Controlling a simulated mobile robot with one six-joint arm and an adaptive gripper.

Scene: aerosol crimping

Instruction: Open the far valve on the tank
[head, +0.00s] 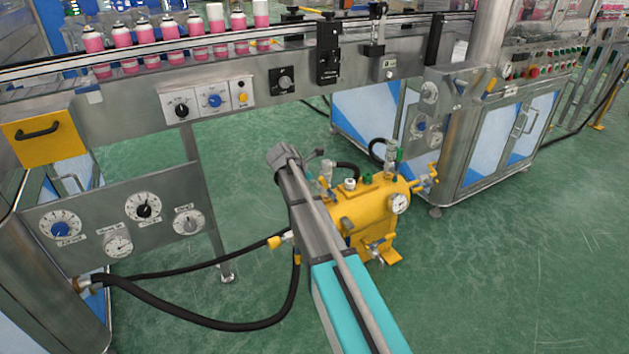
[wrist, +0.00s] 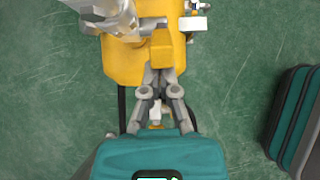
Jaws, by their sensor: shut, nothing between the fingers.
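I cannot tell which is the far valve. In the wrist view, the tank (wrist: 118,62) fills the upper middle. My gripper (wrist: 159,72) is shut and empty, its tips right at a yellow block (wrist: 161,47); I cannot tell whether they touch. In the head view my arm hides the gripper and the tank's left part.
The conveyor (head: 230,62) with pink cans runs above and behind the tank. A dial panel (head: 120,220) and black hoses (head: 210,322) are at the left. A steel cabinet (head: 500,150) stands right of the tank. The floor (head: 510,270) at the front right is clear.

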